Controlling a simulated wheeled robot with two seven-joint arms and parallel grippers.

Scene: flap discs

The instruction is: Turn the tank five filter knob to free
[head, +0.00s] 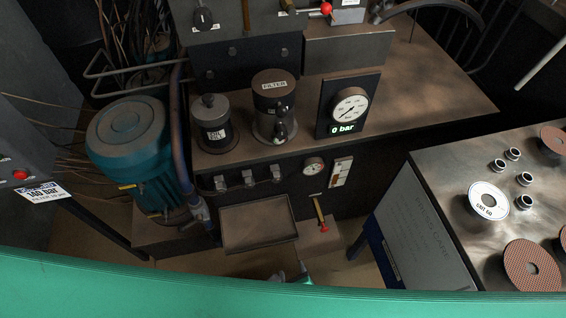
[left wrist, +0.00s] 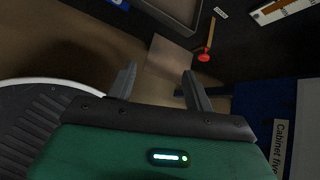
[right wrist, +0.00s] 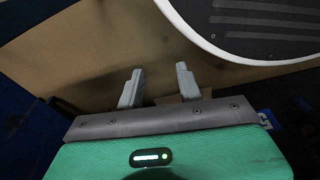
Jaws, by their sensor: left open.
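A dark cylindrical filter housing (head: 273,92), labelled FILTER, stands on the brown tank top in the head view. A black knob (head: 281,131) sits low on its front; its setting marks are too small to read. My left gripper (head: 291,273) shows only in part at the bottom of the head view, well below and in front of the knob. In the left wrist view (left wrist: 159,80) it is open and empty, its fingers over the floor area. My right gripper (right wrist: 158,84) is open and empty in the right wrist view, touching nothing.
A pressure gauge (head: 350,107) reading 0 bar stands right of the filter, a black capped canister (head: 211,121) left of it. A teal motor (head: 132,150) is at left. A tray (head: 260,236) and a red-tipped lever (head: 320,214) are below. A metal table (head: 450,165) with discs stands right.

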